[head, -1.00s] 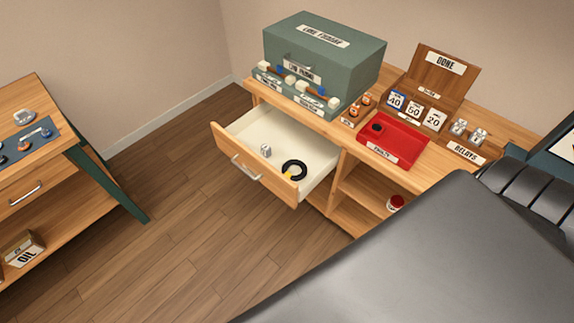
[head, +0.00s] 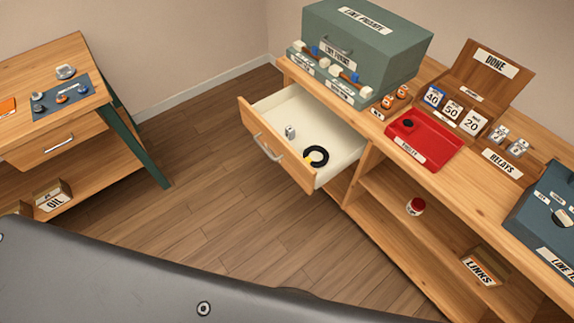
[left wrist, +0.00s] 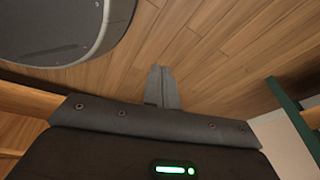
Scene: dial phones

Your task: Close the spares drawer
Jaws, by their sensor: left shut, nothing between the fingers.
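The spares drawer is pulled out of the wooden bench, its front (head: 272,150) and silver handle (head: 266,148) facing the open floor at lower left. My right gripper is in neither view.
On the bench stand a green case (head: 370,50), a red tray (head: 424,150), a wooden DONE box (head: 492,72) and a blue-grey box (head: 548,212). A jar (head: 415,206) sits on the shelf below. Another table (head: 60,70) stands left. Floor (head: 210,180) before the drawer is clear.

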